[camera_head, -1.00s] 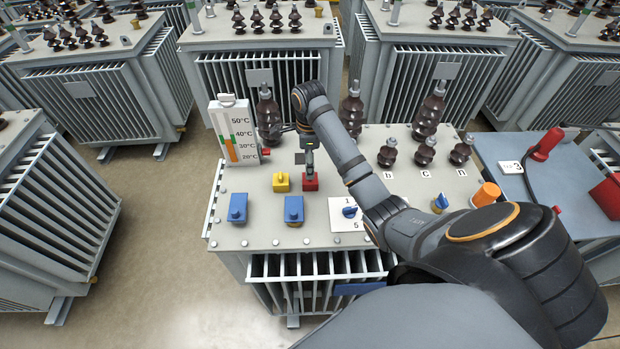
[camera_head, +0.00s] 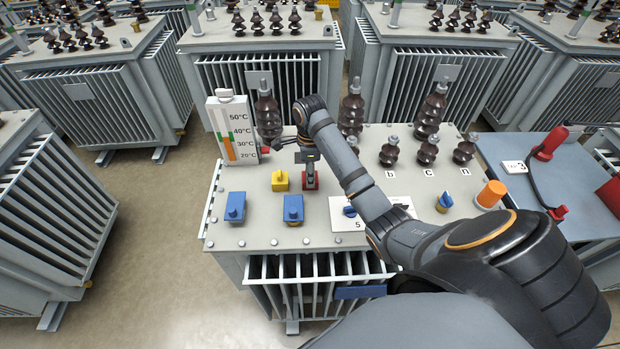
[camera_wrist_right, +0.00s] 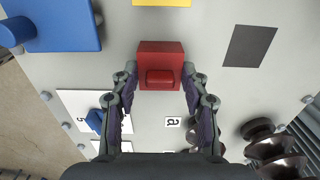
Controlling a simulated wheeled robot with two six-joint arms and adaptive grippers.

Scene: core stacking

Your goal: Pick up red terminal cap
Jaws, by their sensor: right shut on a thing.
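The red terminal cap (camera_head: 316,184) is a small red block on the grey transformer top, partly hidden by my right gripper in the head view. In the right wrist view the red cap (camera_wrist_right: 160,50) shows a raised middle block. My right gripper (camera_head: 310,177) points down at it. In the wrist view the fingertips of my right gripper (camera_wrist_right: 160,82) press on both sides of the cap. I cannot tell whether the cap is clear of the surface. My left gripper is not in view.
A yellow cap (camera_head: 280,181) stands close on the left, with two blue blocks (camera_head: 236,208) (camera_head: 293,210) in front. A white dial plate (camera_head: 370,216) lies to the right. Tall brown insulators (camera_head: 352,110) stand behind. A thermometer panel (camera_head: 233,130) stands at the back left.

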